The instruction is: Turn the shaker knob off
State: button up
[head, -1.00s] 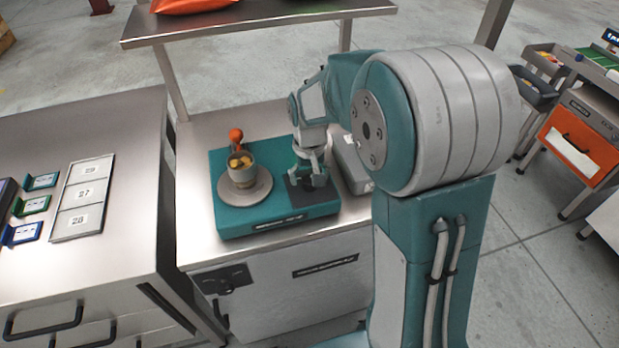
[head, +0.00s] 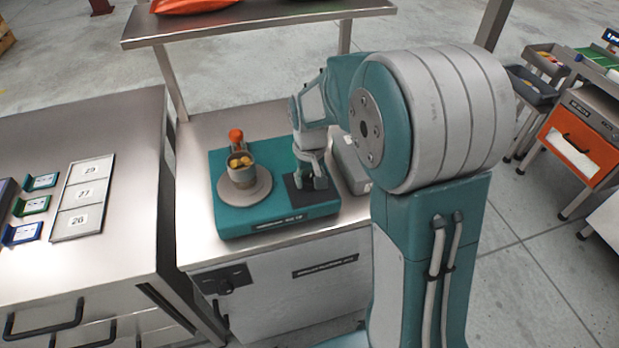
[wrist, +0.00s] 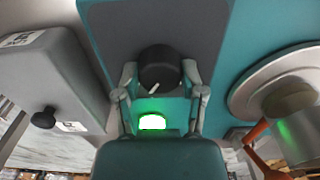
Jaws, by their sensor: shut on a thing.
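The shaker is a teal box (head: 238,214) on the steel bench, with a dark control panel at its right end. Its round black knob (wrist: 160,67) shows in the wrist view, with a white pointer mark toward the lower left. A green lamp (wrist: 152,121) below the knob is lit. My gripper (wrist: 161,74) is shut on the knob, one finger on each side. In the head view my gripper (head: 312,178) points down over the panel and hides the knob.
A cup (head: 241,173) with yellowish pieces stands on the shaker's round plate (head: 262,193), left of my gripper. An orange-topped object (head: 236,136) is behind it. A grey box (head: 348,160) sits close on the right. A steel shelf (head: 265,15) spans above the back.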

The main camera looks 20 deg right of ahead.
aim_at(309, 179)
jog(key=n, duration=0.7)
jog(key=shift+s+f, duration=0.1)
jog(key=shift+f, duration=0.05)
jog(key=n, duration=0.6)
jog(key=shift+n, duration=0.4)
jog(key=o, duration=1.1)
jog(key=shift+o, duration=0.2)
notch_tip(309, 179, up, 12)
